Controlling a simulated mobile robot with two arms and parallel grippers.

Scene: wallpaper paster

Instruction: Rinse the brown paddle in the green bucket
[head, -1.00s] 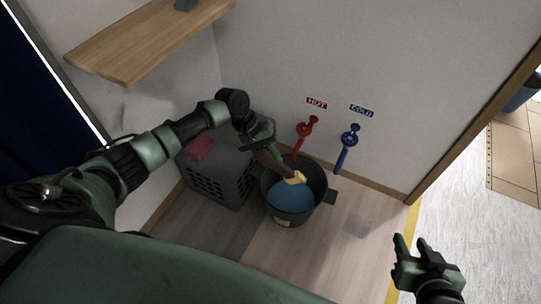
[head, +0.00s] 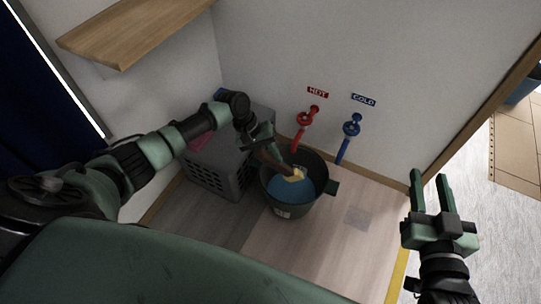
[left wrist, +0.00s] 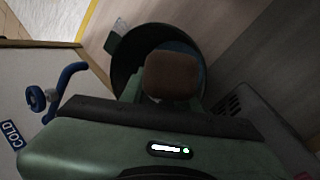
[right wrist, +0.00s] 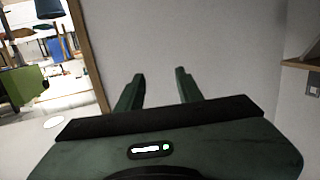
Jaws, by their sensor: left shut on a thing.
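The green bucket (head: 270,196) stands on the floor by the wall, with blue water (head: 310,188) inside. My left gripper (head: 265,146) is shut on the brown paddle (head: 275,160), which slants down into the bucket. A pale yellowish piece (head: 294,175) shows at the paddle's lower end, by the water. Whether that end is under the water I cannot tell. In the left wrist view the brown paddle (left wrist: 172,76) is seen end-on in front of the bucket (left wrist: 130,62). My right gripper (head: 431,190) is open and empty at the right; its parted fingers show in the right wrist view (right wrist: 158,88).
A red HOT tap (head: 305,120) and a blue COLD tap (head: 349,130) are on the wall behind the bucket. A grey crate (head: 215,165) stands left of it, with a wooden shelf (head: 130,35) above. The floor right of the bucket is clear.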

